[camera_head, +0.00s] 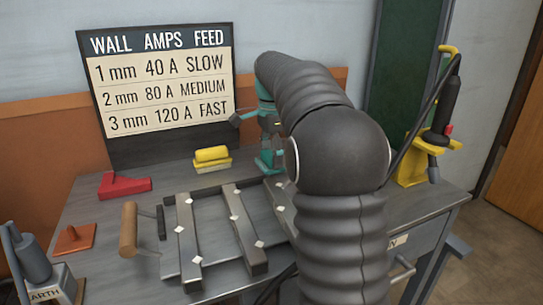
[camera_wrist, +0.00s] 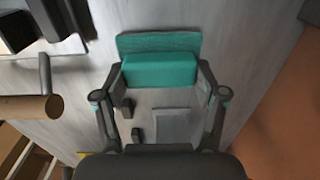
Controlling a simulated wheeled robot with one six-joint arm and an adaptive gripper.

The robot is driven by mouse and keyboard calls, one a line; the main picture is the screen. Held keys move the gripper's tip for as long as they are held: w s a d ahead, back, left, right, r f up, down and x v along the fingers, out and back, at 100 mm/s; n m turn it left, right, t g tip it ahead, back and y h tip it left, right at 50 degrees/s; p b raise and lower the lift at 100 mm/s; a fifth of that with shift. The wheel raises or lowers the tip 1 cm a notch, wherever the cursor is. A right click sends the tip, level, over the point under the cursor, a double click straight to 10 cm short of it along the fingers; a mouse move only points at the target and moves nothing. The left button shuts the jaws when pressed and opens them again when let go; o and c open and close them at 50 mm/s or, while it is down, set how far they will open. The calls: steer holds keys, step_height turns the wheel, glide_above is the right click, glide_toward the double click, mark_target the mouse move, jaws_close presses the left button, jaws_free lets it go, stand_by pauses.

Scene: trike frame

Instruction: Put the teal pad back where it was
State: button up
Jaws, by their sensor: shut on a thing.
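The teal pad (camera_wrist: 160,68) is a block on a wider flat plate, seen between the fingertips in the wrist view. My gripper (camera_wrist: 162,72) is shut on the block, with one finger on each side. In the head view, the teal pad (camera_head: 268,162) shows low beside my dark arm, near the back of the bench and right of the yellow pad. My arm hides part of it and much of my gripper (camera_head: 262,128). I cannot tell whether the pad touches the bench.
A yellow pad (camera_head: 212,158), red angled block (camera_head: 125,186) and orange pad (camera_head: 75,238) lie on the grey bench (camera_head: 95,208). A metal frame (camera_head: 240,230) and wooden-handled tool (camera_head: 128,230) are in front. A sign (camera_head: 160,95) stands behind; a yellow torch holder (camera_head: 415,165) is right.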

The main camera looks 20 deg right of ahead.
mark_target(271, 154)
steer(key=shift+f, duration=0.2)
steer(key=o, duration=1)
steer(key=shift+r, duration=0.1)
step_height(271, 154, up, 12)
steer(key=shift+r+p, duration=0.15)
steer(key=shift+p, duration=0.4)
